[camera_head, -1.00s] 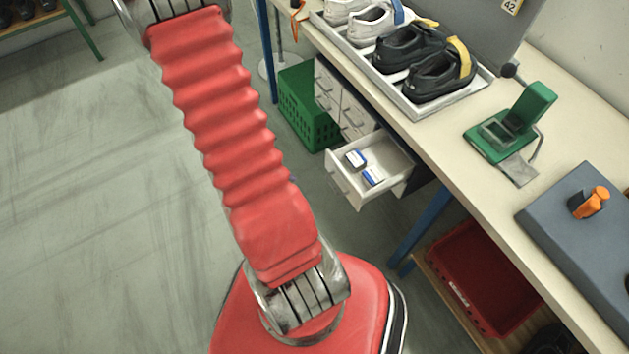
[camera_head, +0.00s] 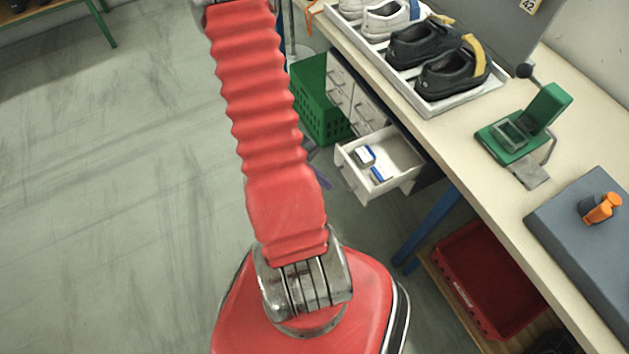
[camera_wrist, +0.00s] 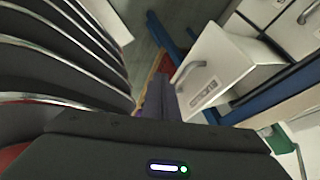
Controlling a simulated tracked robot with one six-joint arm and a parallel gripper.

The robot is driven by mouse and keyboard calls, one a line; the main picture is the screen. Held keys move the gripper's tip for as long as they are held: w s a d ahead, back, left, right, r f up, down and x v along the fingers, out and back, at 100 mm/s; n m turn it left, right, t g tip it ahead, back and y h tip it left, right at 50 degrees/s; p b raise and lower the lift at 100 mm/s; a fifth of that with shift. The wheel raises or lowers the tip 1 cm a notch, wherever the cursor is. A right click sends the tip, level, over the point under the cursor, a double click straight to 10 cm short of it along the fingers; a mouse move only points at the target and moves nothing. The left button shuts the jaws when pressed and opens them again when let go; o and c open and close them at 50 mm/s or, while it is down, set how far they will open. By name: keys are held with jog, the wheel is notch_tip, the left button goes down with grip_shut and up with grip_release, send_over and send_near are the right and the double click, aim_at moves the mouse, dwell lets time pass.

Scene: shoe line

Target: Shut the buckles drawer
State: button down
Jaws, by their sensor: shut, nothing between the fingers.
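A white drawer (camera_head: 404,158) stands pulled out of the cabinet under the bench in the head view. Two small blue-and-white boxes (camera_head: 365,155) lie in it. Its front, with a grey handle and a small label, shows in the wrist view (camera_wrist: 218,62); I cannot read the label. My gripper (camera_wrist: 157,97) is shut and empty, just left of the drawer front in the wrist view, apparently apart from it. In the head view my arm hides most of the gripper.
Shut drawers (camera_head: 367,112) sit beside the open one. A green crate (camera_head: 318,98) stands behind the arm. The bench (camera_head: 465,140) bears a tray of shoes, a green device (camera_head: 520,130) and a grey pad (camera_head: 570,225). A red bin (camera_head: 490,280) is below.

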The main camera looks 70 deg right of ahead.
jog(key=shift+s+d+r, duration=0.15)
jog(key=shift+s+d, duration=0.4)
jog(key=shift+d, duration=0.1)
